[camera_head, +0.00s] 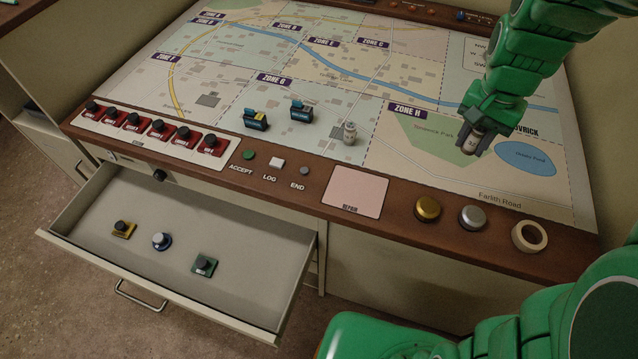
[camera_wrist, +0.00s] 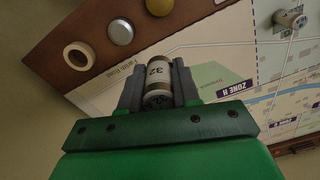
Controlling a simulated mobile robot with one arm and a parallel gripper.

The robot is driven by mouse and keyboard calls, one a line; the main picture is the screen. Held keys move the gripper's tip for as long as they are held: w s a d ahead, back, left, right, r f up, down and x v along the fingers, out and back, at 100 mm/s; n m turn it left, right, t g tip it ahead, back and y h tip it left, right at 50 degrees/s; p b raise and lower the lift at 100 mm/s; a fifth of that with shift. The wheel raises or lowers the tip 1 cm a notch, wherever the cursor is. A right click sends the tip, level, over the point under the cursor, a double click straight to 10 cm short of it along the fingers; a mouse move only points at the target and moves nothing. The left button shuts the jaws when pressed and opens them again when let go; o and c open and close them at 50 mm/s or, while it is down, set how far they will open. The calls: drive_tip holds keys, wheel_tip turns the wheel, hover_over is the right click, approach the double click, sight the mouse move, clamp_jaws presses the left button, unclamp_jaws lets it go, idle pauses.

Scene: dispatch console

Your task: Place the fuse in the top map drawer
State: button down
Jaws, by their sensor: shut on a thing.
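My gripper (camera_head: 478,122) is shut on a fuse (camera_head: 470,143), a small cylinder with a pale body and metal end caps. It holds the fuse above the map near Zone H. In the wrist view the fuse (camera_wrist: 158,78) sits between the two grey fingers and shows the number 32. The top map drawer (camera_head: 187,235) is pulled open at the left front of the console.
A second pale cylinder (camera_head: 350,133) stands on the map, with two dark blue pieces (camera_head: 257,120) (camera_head: 301,112) nearby. Red switches (camera_head: 158,132), a pink repair pad (camera_head: 356,192), gold (camera_head: 428,208) and silver (camera_head: 472,217) buttons and a tape roll (camera_head: 529,236) line the front edge.

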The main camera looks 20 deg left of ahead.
drive_tip(key=s+a+n, duration=0.3)
drive_tip(key=a+n, duration=0.1)
drive_tip(key=a, duration=0.9)
drive_tip(key=n, duration=1.2)
hover_over(259, 294)
drive_tip(key=shift+w+f, duration=0.1)
drive_tip(key=shift+f, duration=22.35)
drive_tip(key=shift+f, duration=0.15)
drive_tip(key=c, duration=0.8)
unclamp_jaws()
